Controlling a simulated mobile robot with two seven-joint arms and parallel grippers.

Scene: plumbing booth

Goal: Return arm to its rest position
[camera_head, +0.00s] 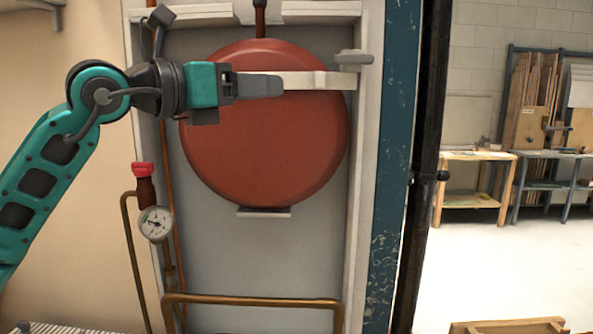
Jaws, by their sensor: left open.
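My left arm (45,185), teal and dark grey, comes in from the left. Its gripper (272,86) points right, in front of the upper part of a round red tank (265,140). The gripper is open. Its fingers overlap one another in this view, so the gap between them is hard to see. A pale horizontal strap (318,80) crosses the tank behind and right of the fingers. I cannot tell whether the fingers touch it. The gripper and wrist hide the strap's left end and part of the tank's upper left. My right gripper is not in view.
A pressure gauge (156,223) with a red-capped fitting (144,172) sits left of the tank, below my arm. A brass pipe (255,301) runs across below. A grey lever (353,57) is at the upper right. A blue post (395,150) bounds the booth; open floor (500,270) lies beyond.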

